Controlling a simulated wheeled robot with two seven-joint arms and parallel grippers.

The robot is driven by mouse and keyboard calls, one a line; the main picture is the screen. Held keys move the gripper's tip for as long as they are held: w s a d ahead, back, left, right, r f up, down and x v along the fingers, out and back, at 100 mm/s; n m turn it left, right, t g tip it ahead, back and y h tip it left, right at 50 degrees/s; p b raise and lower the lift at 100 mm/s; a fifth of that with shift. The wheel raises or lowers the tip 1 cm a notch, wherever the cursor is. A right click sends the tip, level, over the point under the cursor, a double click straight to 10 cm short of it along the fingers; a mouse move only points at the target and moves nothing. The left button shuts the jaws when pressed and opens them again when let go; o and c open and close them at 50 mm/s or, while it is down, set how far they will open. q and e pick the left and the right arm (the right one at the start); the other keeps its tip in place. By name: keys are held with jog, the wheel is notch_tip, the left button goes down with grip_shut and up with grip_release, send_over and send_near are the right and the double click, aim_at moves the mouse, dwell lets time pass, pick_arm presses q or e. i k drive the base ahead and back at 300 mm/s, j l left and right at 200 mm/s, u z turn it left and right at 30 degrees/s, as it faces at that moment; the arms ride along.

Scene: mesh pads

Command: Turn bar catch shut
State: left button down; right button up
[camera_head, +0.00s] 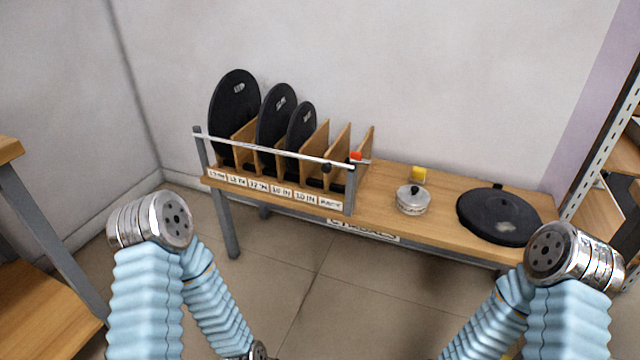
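A pale metal bar (270,149) runs across the front of a wooden rack of upright slots, from a grey post at the left to a grey post (350,190) at the right. At its right end sits a small red piece (356,156), likely the catch; its exact position is too small to tell. A black knob (327,168) hangs just below the bar, left of that post. Several black discs (234,105) stand upright in the left slots behind the bar; the right slots look empty.
The rack stands on a wooden bench (450,192) against the wall. Shelving stands at the far right, another wooden table (30,290) at the left.

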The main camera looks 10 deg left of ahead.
aim_at(355, 157)
jog(key=j+z, duration=0.5)
jog(key=j, duration=0.5)
jog(key=k+j+z, duration=0.1)
jog(key=j+z, duration=0.35)
jog(key=j, duration=0.6)
